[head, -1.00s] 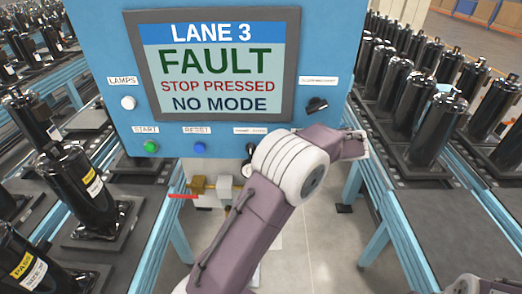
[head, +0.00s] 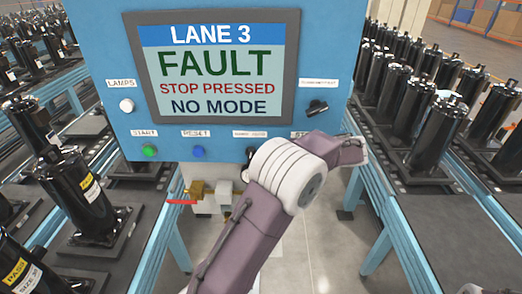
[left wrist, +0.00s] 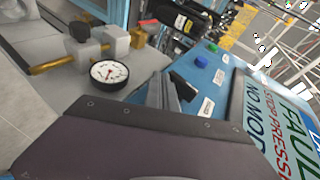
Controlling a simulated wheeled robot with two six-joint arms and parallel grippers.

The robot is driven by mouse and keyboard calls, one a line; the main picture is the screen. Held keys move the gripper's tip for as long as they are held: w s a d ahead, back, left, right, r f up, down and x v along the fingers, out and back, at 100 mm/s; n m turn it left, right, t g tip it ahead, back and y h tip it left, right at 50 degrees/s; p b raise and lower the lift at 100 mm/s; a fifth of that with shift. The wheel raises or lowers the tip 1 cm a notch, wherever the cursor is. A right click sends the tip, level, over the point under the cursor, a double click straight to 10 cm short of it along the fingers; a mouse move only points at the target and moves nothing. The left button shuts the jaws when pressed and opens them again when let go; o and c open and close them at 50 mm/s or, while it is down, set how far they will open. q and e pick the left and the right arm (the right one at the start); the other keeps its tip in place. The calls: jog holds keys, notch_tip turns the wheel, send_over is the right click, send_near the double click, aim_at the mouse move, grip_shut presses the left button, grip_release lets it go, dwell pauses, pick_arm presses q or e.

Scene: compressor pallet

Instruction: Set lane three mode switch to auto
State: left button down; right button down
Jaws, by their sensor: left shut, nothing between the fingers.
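The blue panel (head: 345,60) has a screen (head: 220,62) reading LANE 3, FAULT, STOP PRESSED, NO MODE. Below it, a dark switch knob (head: 249,151) sits under a small label that seems to read hand/auto, partly covered by my left arm. In the left wrist view a black knob (left wrist: 186,90) shows just beyond my left gripper (left wrist: 163,92), whose fingers are shut and empty close to the panel. Contact between fingers and knob cannot be told. The knob's pointing direction is unclear. In the head view my left gripper is hidden.
A green start button (head: 149,151), blue reset button (head: 199,152), white lamps button (head: 127,105) and another black switch (head: 317,107) are on the panel. A gauge (left wrist: 109,72) with brass pipework stands below it. Conveyors carrying black compressors flank both sides.

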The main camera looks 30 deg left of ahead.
dwell(0.7)
jog(key=shift+r+p, duration=0.6)
jog(key=shift+r, duration=0.05)
